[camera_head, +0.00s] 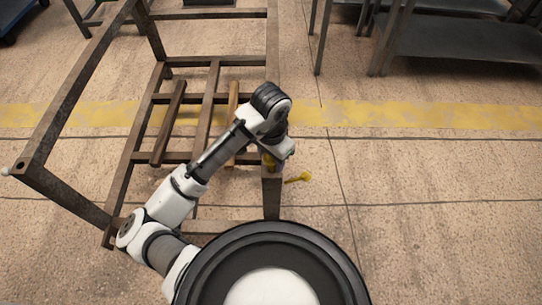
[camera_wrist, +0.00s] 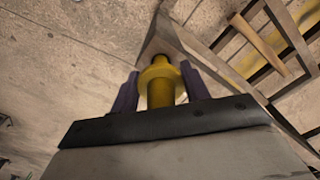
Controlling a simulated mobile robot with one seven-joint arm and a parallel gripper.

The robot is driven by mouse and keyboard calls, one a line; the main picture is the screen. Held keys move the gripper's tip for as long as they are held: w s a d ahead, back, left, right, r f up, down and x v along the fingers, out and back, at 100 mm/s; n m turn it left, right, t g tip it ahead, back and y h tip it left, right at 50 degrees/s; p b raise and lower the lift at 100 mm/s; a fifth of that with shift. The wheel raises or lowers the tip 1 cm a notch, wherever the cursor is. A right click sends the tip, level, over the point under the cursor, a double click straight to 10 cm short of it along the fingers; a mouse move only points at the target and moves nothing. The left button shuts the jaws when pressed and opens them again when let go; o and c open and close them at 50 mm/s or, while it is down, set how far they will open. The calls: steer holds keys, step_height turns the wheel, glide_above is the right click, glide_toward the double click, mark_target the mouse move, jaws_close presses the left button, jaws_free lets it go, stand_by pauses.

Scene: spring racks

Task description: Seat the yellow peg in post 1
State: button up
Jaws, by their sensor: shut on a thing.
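My gripper (camera_wrist: 158,92), with purple fingers, is shut on a yellow peg (camera_wrist: 160,88). The peg has a wide collar, and its far end points at the corner of a brown metal post (camera_wrist: 163,38). I cannot tell whether its end is inside the post or just in front of it. In the head view my gripper (camera_head: 271,163) is low at the near right post (camera_head: 272,200) of the rack, with a bit of yellow showing between the fingers. A second yellow piece (camera_head: 299,178) with a knobbed end sticks out to the right by that post.
The brown rack frame (camera_head: 90,62) stands to the left and behind, with loose-looking wooden bars (camera_head: 168,123) across its lower rails. Grey metal tables (camera_head: 440,40) stand at the back right. The floor right of the post is clear.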

steer(key=shift+f+b, duration=1.25)
steer(key=shift+f, duration=0.3)
steer(key=o, duration=1.4)
steer(key=shift+r, duration=0.1)
step_height(320, 180, up, 14)
steer(key=shift+f+p, duration=0.1)
steer(key=shift+p, duration=0.8)
